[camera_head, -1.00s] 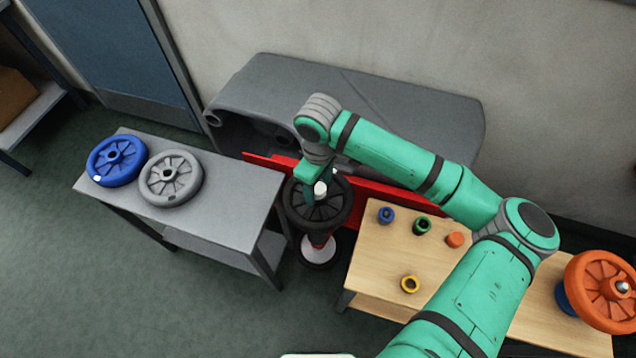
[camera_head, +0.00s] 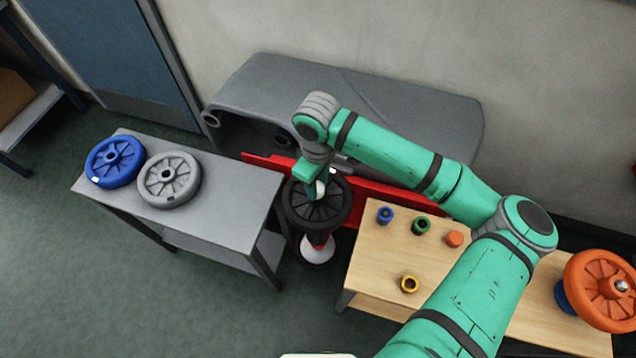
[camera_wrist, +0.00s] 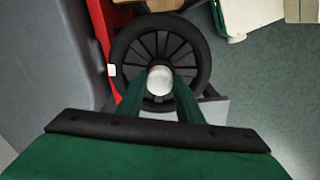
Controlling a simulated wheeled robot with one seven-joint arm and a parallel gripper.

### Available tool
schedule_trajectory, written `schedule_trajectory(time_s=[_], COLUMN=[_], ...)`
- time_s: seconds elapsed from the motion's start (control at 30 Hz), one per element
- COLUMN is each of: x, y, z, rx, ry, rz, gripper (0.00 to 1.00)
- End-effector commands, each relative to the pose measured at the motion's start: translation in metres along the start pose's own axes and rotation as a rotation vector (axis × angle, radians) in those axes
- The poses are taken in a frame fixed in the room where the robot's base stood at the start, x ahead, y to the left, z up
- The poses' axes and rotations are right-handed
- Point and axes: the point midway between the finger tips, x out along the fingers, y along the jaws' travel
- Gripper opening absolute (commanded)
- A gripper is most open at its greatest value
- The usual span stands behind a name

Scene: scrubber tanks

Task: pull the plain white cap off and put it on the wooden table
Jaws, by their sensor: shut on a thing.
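The plain white cap (camera_wrist: 160,80) sits at the hub of the black wheel (camera_wrist: 124,54), between my fingertips in the wrist view. My gripper (camera_wrist: 160,92) is shut on the cap from above. In the head view my gripper (camera_head: 316,186) is over the middle of the black wheel (camera_head: 330,212), and only a sliver of the cap (camera_head: 320,189) shows between the fingers. I cannot tell whether the cap is still seated on the hub. The wooden table (camera_head: 375,258) stands to the right of the wheel.
A grey table (camera_head: 225,205) with two wheels stands left. A red frame (camera_head: 395,195) runs behind.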

Motion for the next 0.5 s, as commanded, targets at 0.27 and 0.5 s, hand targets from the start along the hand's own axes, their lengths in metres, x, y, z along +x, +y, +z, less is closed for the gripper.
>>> schedule_trajectory(time_s=[0.27,0.5], x=[-0.0040,-0.0071], y=[-0.0003,0.0002], z=[-0.0018,-0.0011], rx=[-0.002,-0.001], ry=[0.002,0.002], rz=[0.002,0.002], gripper=[0.06,0.06])
